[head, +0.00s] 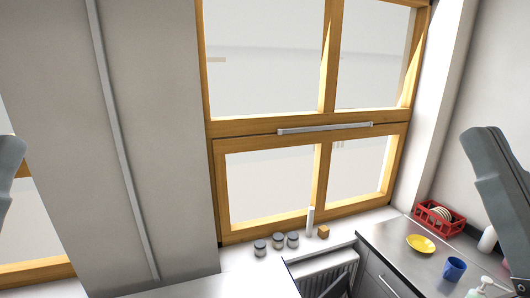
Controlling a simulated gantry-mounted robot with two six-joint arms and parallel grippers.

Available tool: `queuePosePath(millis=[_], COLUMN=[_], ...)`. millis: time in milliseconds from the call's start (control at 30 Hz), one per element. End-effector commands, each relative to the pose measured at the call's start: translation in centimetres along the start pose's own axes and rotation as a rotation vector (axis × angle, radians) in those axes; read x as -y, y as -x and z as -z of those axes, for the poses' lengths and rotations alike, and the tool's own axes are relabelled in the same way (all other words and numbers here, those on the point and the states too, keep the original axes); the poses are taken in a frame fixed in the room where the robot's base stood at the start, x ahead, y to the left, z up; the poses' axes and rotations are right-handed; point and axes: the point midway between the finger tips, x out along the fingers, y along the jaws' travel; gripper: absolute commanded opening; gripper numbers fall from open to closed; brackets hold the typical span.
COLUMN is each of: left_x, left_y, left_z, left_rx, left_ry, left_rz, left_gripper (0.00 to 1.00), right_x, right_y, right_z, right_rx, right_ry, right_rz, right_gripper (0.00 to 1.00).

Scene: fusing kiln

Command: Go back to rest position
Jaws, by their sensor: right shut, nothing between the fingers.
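My right arm comes in at the right edge as a large grey link. A dark grey pointed shape at the bottom edge, in front of the radiator, looks like the tip of my right gripper (338,287). It is shut with nothing in it, and most of it is cut off by the frame. A small part of my left arm shows at the left edge. My left gripper is out of view.
A wooden-framed window (270,124) fills the middle. Several small jars (277,241) and an orange block (323,231) stand on its sill, above a white radiator (325,265). The counter (395,246) holds a yellow bowl (421,243), a blue cup (454,269) and a red rack (437,218).

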Motion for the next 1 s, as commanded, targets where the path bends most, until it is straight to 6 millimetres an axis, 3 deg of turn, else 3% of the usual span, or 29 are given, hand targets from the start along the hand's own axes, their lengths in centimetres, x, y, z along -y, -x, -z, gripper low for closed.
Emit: queuePosePath(millis=[33, 200, 333, 1000], left_x=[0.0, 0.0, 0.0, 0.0], left_y=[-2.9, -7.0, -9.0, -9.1], left_z=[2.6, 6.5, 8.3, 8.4], left_rx=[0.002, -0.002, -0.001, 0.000], left_ry=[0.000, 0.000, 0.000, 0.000], left_rz=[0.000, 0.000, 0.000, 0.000], left_gripper=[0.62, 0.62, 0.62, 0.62], right_x=[-0.2, -0.2, -0.3, -0.3], right_y=[-2.9, -7.0, -8.9, -9.1], right_z=[3.0, 6.8, 8.6, 8.7], right_rx=[-0.013, -0.013, -0.013, -0.013], right_ry=[0.005, 0.007, 0.007, 0.008], right_rz=[-0.006, -0.008, -0.009, -0.010], right_gripper=[0.00, 0.00, 0.00, 0.00])
